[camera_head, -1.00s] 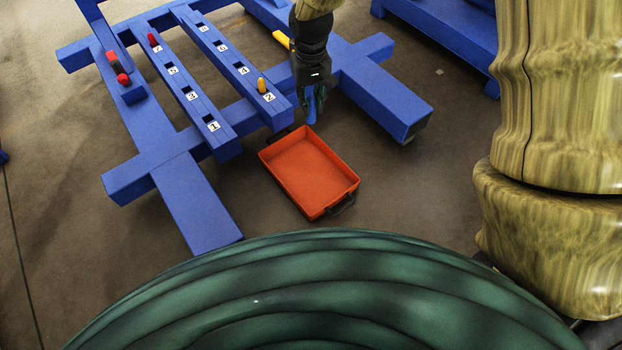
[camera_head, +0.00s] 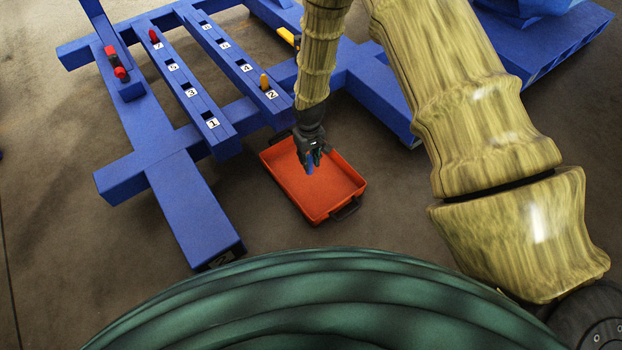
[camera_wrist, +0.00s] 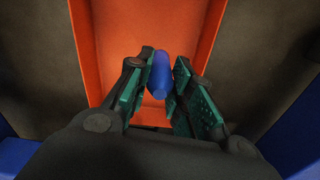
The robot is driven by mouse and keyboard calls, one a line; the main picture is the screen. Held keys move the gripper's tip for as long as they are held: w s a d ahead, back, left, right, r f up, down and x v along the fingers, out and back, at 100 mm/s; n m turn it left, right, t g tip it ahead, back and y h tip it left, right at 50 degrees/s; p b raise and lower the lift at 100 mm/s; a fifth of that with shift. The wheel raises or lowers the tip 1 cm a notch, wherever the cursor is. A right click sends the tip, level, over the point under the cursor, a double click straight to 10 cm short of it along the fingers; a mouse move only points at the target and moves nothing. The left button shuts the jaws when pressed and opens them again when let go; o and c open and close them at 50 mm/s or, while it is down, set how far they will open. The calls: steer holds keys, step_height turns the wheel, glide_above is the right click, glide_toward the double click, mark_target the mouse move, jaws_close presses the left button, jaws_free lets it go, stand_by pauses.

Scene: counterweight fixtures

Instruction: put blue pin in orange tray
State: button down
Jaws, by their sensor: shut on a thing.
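The blue pin (camera_wrist: 161,77) is held between the fingers of my gripper (camera_wrist: 160,88) in the wrist view, with the orange tray behind it. In the head view my gripper (camera_head: 312,158) is over the orange tray (camera_head: 330,200), with the blue pin (camera_head: 309,166) pointing down from its fingertips. The pin appears above the tray floor; the exact gap cannot be told. The orange tray lies on the floor, with dark handles at its ends, and looks empty apart from what my gripper covers.
A blue frame (camera_head: 190,205) stands left of and behind the tray, with numbered holes in its rails. A yellow pin (camera_head: 264,82) stands near hole 2 and a red pin (camera_head: 154,36) near hole 7. A red-and-black object (camera_head: 115,62) sits on the left beam. The floor right of the tray is clear.

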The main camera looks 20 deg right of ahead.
step_height(320, 180, down, 10)
steer(key=b, duration=0.5)
steer(key=shift+r, duration=0.15)
steer(key=c, duration=1.3)
jaws_free()
step_height(320, 180, up, 12)
steer(key=p, duration=0.6)
steer(key=shift+p, duration=0.35)
steer(key=s+d+f+m, duration=0.1)
steer(key=s+f, duration=0.3)
steer(key=s, duration=0.5)
steer(key=s+d+f, duration=0.1)
steer(key=s+f, duration=0.2)
steer(key=s, duration=0.6)
steer(key=shift+m, duration=0.9)
steer(key=s+d, duration=0.1)
steer(key=s, duration=0.5)
steer(key=s+d, duration=0.1)
steer(key=s, duration=0.5)
steer(key=s+d, duration=0.1)
steer(key=s, duration=0.5)
steer(key=shift+s+d+r, duration=0.25)
steer(key=shift+s+r, duration=0.1)
steer(key=shift+s, duration=0.05)
